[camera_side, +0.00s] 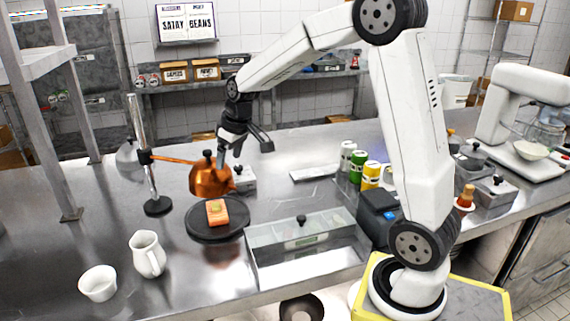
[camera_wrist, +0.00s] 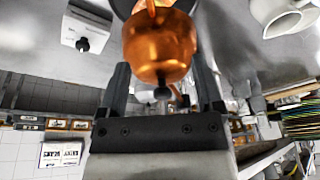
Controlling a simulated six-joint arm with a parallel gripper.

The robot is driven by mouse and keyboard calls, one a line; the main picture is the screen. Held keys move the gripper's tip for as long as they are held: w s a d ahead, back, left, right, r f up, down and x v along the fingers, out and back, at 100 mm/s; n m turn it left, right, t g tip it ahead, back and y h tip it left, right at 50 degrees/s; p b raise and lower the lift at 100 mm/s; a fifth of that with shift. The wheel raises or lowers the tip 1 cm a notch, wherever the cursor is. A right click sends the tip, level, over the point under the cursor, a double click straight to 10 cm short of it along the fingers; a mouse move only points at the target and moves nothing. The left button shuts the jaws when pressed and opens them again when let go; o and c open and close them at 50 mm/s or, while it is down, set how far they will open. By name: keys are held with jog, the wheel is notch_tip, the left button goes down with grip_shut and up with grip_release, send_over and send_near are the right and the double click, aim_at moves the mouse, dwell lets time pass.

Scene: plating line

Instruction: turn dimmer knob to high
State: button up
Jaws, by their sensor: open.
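A copper heat lamp (camera_side: 211,180) hangs from an orange arm on a metal stand. A small dark knob (camera_side: 207,153) sits on top of its shade; a dark knob also shows at the copper lamp (camera_wrist: 160,45) in the wrist view (camera_wrist: 162,93). My gripper (camera_side: 244,152) is open and empty, close above and right of the lamp. In the wrist view its two fingers stand either side of the lamp's knob, with no contact visible. A pale box (camera_side: 243,178) with a black knob stands behind the lamp. I cannot tell which knob is the dimmer, nor its setting.
Under the lamp, an orange block of food (camera_side: 217,212) rests on a dark round plate (camera_side: 203,234). The lamp stand (camera_side: 148,165) is at left. A clear-lidded container (camera_side: 300,240) and a white jug (camera_side: 147,254) stand in front. Bottles (camera_side: 357,165) stand at right.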

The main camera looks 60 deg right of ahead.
jog(key=w+d, duration=0.6)
jog(key=d, duration=0.3)
jog(key=t, duration=0.1)
send_over(238, 167)
jog(key=s, duration=0.3)
notch_tip(238, 167, down, 8)
jog(key=shift+s+d, duration=0.15)
jog(key=shift+s, duration=0.05)
jog(key=shift+f, duration=0.1)
jog(key=shift+x, duration=3.75)
grip_shut()
